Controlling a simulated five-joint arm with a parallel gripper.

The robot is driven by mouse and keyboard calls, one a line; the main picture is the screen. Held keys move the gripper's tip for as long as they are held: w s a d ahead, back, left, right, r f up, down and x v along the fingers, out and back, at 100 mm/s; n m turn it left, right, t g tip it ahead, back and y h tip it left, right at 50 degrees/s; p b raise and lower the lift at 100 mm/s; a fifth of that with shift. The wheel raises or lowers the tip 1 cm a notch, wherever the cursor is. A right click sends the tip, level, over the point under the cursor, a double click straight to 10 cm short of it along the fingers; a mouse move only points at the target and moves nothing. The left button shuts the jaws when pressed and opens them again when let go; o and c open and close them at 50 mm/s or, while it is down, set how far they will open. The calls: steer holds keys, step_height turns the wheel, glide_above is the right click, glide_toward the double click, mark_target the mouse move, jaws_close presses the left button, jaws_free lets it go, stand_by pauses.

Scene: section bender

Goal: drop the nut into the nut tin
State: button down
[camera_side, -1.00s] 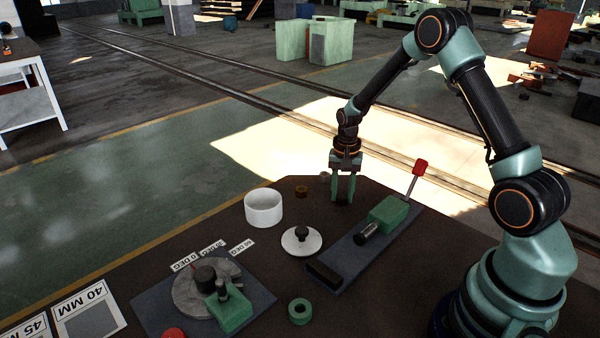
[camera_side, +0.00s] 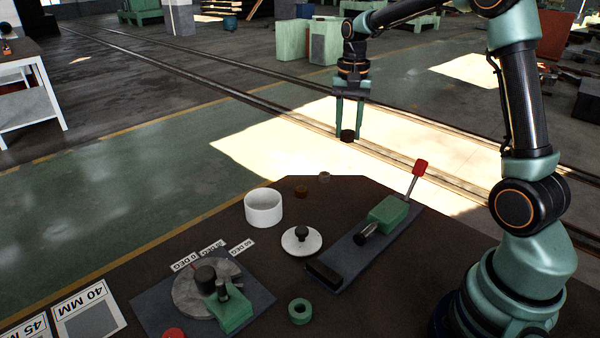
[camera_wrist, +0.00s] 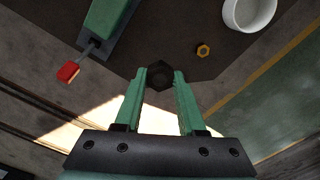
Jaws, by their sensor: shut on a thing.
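My gripper (camera_side: 348,128) is shut on a dark, roughly six-sided nut (camera_side: 347,137), held between the fingertips high above the far end of the bench. In the wrist view the nut (camera_wrist: 160,76) sits between the green fingertips. The open white tin (camera_side: 263,214) stands on the bench, lower and to the left of my gripper. It also shows at the top right of the wrist view (camera_wrist: 234,19). Its inner floor is not visible in the side view. A white round lid with a black knob (camera_side: 301,243) lies in front of the tin, apart from it.
A clamp with a red-tipped lever (camera_side: 420,167) stands at right. A green ring (camera_side: 299,311) and the bender (camera_side: 222,300) are nearer. The air between gripper and tin looks clear.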

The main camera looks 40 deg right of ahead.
steer(key=shift+r, duration=0.6)
steer(key=w+a+f, duration=0.4)
steer(key=w+a, duration=0.1)
steer(key=a, duration=0.3)
steer(key=w+a+f, duration=0.5)
steer(key=w+a, duration=0.1)
steer(key=a, duration=0.2)
steer(key=shift+s+a+f, duration=0.1)
steer(key=shift+f, duration=1.35)
steer(key=shift+s+a+f, duration=0.1)
steer(key=shift+f, duration=1.35)
steer(key=shift+c, duration=2.1)
jaws_free()
